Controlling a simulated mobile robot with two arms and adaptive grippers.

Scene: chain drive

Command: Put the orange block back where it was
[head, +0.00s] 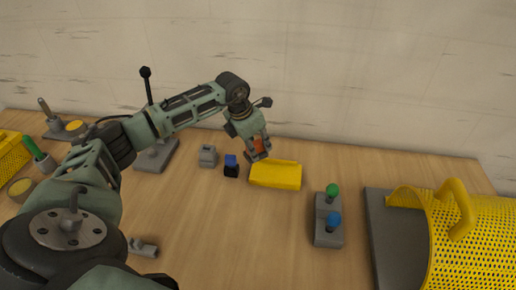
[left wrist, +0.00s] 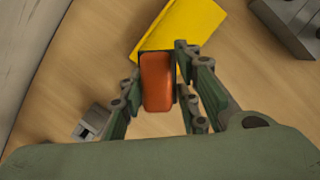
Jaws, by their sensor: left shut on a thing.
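The orange block (left wrist: 156,82) is between the fingers of my left gripper (left wrist: 157,92) in the left wrist view. In the head view the left gripper (head: 257,152) is shut on the orange block (head: 258,146), near the back of the table. The fingers partly hide the block there. A yellow tray-like piece (head: 276,176) lies just to the right of and in front of the gripper; it also shows in the left wrist view (left wrist: 190,22), past the block. I cannot tell whether the block touches it. My right gripper is not in view.
A small blue-and-black piece (head: 231,168) and a grey block (head: 208,156) stand left of the gripper. A grey base with green and blue knobs (head: 327,235) stands to the right. A perforated yellow guard (head: 480,240) stands at far right. The wall closes off the back.

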